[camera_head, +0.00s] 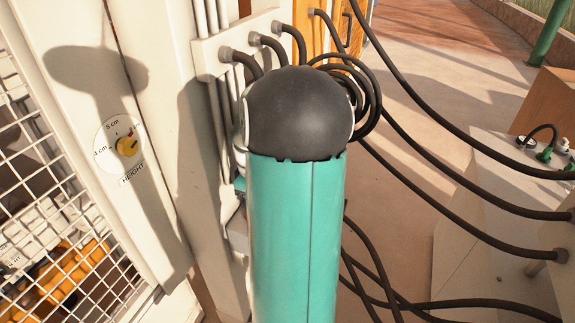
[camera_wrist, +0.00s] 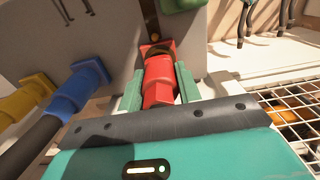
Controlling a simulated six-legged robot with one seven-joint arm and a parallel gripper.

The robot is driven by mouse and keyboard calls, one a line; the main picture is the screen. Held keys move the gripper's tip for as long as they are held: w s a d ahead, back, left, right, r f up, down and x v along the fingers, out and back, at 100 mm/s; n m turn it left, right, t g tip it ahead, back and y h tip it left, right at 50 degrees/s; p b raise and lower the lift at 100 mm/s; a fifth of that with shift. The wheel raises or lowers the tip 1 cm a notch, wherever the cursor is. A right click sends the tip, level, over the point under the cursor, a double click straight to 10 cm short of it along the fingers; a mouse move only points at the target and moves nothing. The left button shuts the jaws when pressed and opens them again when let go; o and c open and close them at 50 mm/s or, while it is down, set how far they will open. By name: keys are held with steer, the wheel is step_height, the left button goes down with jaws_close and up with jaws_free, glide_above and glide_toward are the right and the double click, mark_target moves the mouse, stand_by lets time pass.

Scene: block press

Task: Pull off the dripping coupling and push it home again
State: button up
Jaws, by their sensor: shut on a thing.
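In the wrist view, the two green fingers of my gripper (camera_wrist: 159,80) stand on either side of a red coupling (camera_wrist: 160,90) and are shut on it. The red coupling points at a grey panel (camera_wrist: 115,35), with its far end at an orange-red fitting there. Whether it is fully seated I cannot tell. A blue coupling (camera_wrist: 80,88) with a dark hose and a yellow coupling (camera_wrist: 25,98) sit to the left on the same panel. No drip is clearly visible. In the head view my arm covers the work area, and my gripper is hidden.
In the head view, a white wire-mesh guard (camera_head: 50,200) and a height dial (camera_head: 122,145) stand at the left. Several black hoses (camera_head: 430,190) loop across the right side to a pale bench (camera_head: 490,220). The wrist view shows mesh (camera_wrist: 290,100) close at the right.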

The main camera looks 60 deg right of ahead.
steer(key=shift+r, duration=0.65)
steer(key=shift+r, duration=0.65)
steer(key=shift+r, duration=0.35)
steer(key=shift+r, duration=0.4)
steer(key=shift+f, duration=0.1)
steer(key=shift+f, duration=1.75)
steer(key=shift+f, duration=0.7)
stand_by(0.7)
steer(key=o, duration=1.3)
steer(key=shift+c, duration=0.2)
